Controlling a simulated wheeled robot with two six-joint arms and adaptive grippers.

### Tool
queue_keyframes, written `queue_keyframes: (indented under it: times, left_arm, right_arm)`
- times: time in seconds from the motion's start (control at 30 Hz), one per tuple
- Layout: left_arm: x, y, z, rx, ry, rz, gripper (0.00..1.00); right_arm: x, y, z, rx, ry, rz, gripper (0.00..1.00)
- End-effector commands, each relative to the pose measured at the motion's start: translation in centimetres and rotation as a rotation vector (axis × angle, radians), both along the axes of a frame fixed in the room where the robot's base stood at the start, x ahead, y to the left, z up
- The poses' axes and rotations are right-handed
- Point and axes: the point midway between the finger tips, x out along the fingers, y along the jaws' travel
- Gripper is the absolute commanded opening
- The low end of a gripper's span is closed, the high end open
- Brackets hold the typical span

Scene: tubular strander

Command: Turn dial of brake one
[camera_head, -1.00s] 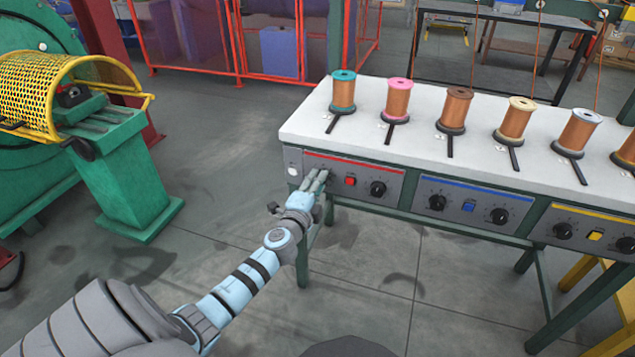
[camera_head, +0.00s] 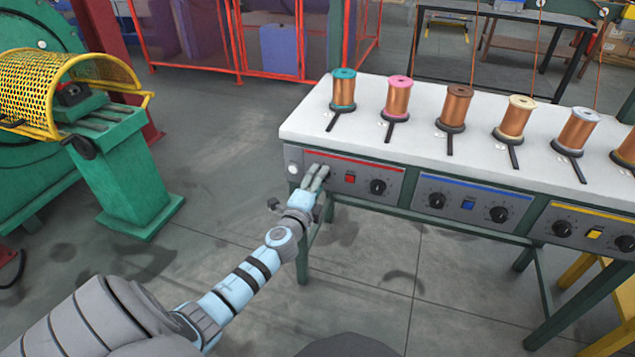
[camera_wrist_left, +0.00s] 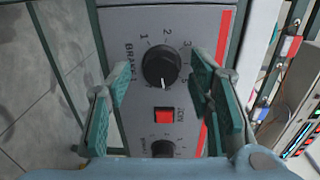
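The brake one dial (camera_wrist_left: 161,66) is a round black knob on a grey panel with printed numbers and the word BRAKE. A small white mark shows at its lower edge in the left wrist view. My left gripper (camera_head: 318,174) is at the left end of the red-striped panel (camera_head: 353,166) and hides this dial in the head view. In the left wrist view, the open green fingers of the left gripper (camera_wrist_left: 150,82) stand on either side of the dial, with gaps visible. My right gripper is not in view.
A red button (camera_wrist_left: 165,116) and a second black dial (camera_wrist_left: 163,148) are on the same panel. Blue-striped and yellow-striped panels continue to the right. Copper spools (camera_head: 397,98) stand on the white tabletop (camera_head: 330,122). A green machine (camera_head: 125,180) is at left.

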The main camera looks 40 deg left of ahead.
Motion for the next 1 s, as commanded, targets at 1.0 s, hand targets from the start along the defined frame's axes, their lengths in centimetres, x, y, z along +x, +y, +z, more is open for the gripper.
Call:
queue_keyframes:
  times: [1.0]
  left_arm:
    - [-11.4, -3.8, 0.6, -0.001, -0.001, 0.000, 0.48]
  right_arm:
    - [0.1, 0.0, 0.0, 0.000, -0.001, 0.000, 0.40]
